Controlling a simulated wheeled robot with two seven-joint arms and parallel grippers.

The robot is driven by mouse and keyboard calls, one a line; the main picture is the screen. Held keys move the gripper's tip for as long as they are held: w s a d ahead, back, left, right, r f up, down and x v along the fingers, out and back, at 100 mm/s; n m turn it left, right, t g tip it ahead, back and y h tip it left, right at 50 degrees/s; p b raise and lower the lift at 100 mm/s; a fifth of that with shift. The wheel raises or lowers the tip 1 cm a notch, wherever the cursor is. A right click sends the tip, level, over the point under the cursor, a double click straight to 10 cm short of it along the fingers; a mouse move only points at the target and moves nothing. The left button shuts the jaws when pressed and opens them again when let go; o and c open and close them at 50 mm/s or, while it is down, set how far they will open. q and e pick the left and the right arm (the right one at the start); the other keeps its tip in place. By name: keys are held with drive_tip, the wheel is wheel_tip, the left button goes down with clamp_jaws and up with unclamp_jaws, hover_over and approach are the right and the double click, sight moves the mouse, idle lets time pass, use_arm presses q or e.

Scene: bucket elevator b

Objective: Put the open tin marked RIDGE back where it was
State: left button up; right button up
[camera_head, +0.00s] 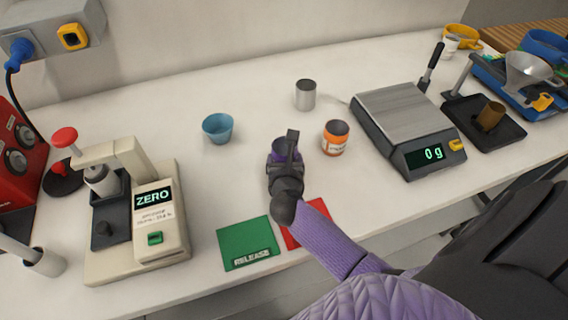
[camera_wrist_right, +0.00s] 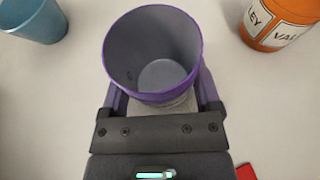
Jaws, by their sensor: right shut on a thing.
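My right gripper (camera_head: 284,160) is shut on an open purple tin (camera_head: 280,149) in the middle of the table. In the right wrist view, the tin (camera_wrist_right: 150,97) sits upright between the two fingers of the gripper (camera_wrist_right: 160,103), and its grey inside looks empty. No marking on it shows, so I cannot read RIDGE there. I cannot tell whether its base touches the table. My left gripper is not in view.
An orange tin (camera_head: 336,140), lettered VALLEY in the wrist view (camera_wrist_right: 280,22), stands close right. A blue cup (camera_head: 218,128) and grey tin (camera_head: 305,96) stand behind. Green RELEASE mat (camera_head: 245,238) and red mat (camera_head: 316,211) lie in front. The scale (camera_head: 408,125) reads 0 g; a ZERO device (camera_head: 150,225) stands left.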

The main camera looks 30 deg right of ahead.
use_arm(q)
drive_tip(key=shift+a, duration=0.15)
use_arm(e)
drive_tip(key=shift+f, duration=0.1)
drive_tip(key=shift+f, duration=0.1)
drive_tip(key=o, duration=1.2)
drive_tip(key=shift+r+p, duration=0.3)
drive_tip(key=p+v, duration=0.2)
drive_tip(key=v, duration=0.9)
drive_tip(key=shift+s+a+p, duration=0.15)
drive_tip(key=shift+s+p, duration=0.15)
drive_tip(key=shift+p, duration=0.05)
drive_tip(key=shift+s+a, duration=0.1)
drive_tip(key=shift+s, duration=0.05)
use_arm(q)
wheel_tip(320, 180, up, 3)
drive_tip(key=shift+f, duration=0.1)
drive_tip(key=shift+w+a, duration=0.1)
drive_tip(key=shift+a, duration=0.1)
